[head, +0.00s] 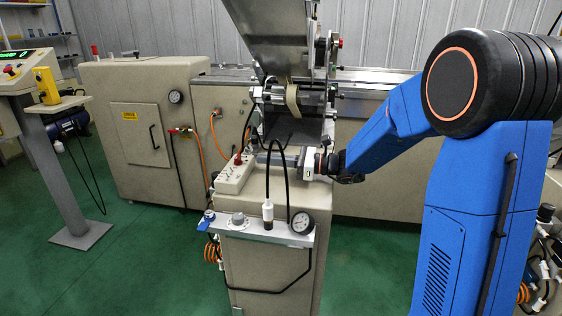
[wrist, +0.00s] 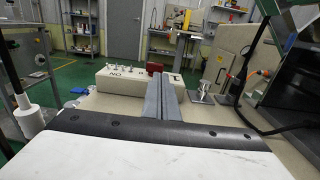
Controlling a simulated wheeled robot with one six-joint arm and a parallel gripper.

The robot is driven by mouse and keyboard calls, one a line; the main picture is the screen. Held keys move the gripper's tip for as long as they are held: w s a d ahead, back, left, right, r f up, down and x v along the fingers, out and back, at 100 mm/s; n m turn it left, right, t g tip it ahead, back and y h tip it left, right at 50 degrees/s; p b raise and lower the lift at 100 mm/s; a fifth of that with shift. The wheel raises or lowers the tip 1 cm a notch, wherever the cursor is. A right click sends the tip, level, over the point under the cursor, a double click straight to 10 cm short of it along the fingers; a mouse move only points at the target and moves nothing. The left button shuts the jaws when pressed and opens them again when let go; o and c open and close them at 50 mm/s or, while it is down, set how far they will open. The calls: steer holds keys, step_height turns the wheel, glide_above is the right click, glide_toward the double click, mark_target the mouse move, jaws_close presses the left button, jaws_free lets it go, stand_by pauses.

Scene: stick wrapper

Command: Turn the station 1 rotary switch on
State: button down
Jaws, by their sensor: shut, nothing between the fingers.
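A beige control box (head: 235,175) sits on top of the beige cabinet, left of my gripper in the head view. It also shows in the wrist view (wrist: 120,83), with several small metal switches on top and dark lettering on its front. A red knob (wrist: 154,67) stands at the box's right end, just beyond my fingertips; it also shows in the head view (head: 238,158). I cannot tell which control is the station 1 rotary switch. My gripper (head: 260,158) is shut and empty, its grey fingers (wrist: 163,78) pointing at the box's right end. Contact is not clear.
A black cable (head: 286,190) loops in front of my gripper in the head view. A pressure gauge (head: 302,222) and blue valve (head: 209,216) sit at the cabinet's front. Machine parts (head: 285,95) hang above. A metal fitting (wrist: 203,90) stands right of the fingers.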

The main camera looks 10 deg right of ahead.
mark_target(238, 159)
steer(key=shift+x, duration=2.55)
